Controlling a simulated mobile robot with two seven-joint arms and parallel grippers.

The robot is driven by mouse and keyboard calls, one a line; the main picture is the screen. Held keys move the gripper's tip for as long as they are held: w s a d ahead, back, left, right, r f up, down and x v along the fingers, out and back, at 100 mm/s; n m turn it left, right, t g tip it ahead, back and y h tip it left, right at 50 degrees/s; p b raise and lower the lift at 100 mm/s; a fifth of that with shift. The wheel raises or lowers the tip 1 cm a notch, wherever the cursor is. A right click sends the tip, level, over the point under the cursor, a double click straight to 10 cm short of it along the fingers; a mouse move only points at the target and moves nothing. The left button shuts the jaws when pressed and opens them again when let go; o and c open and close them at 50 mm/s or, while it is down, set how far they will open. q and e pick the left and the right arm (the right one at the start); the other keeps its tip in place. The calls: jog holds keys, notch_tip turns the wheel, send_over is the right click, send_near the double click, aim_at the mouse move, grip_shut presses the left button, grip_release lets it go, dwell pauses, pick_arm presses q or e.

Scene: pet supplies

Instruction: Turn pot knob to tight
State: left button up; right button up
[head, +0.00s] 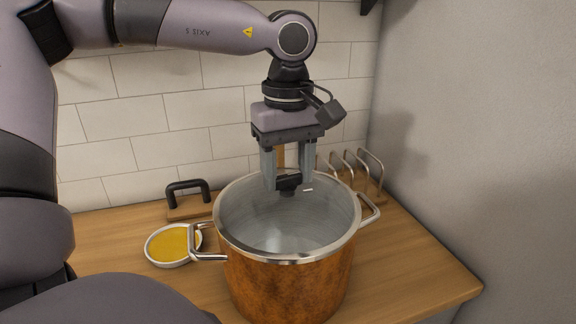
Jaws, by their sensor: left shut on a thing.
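The copper-coloured pot (290,285) stands on the wooden counter, with a steel rim and two side handles. Its grey inside shows; I cannot tell whether a clear lid covers it. My left gripper (288,180) points straight down over the back half of the pot's mouth. Its two fingers are shut on a small black knob (288,184), whose short stem shows below them. A small pale mark lies just right of the knob. I cannot tell what the knob is fixed to, or how it is turned. My right gripper is out of view.
A bowl (151,248) of yellow contents sits left of the pot, close to its left handle. A black handle on a wooden piece (188,208) and a metal wire rack (370,165) stand by the tiled wall. A grey wall closes the right; bare counter (425,265) shows there.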

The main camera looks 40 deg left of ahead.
aim_at(287, 176)
pick_arm(q)
jog(key=shift+m, duration=0.6)
jog(key=o, duration=1)
jog(key=shift+o, duration=0.2)
jog(key=shift+r, duration=3.6)
jog(key=shift+s, duration=0.1)
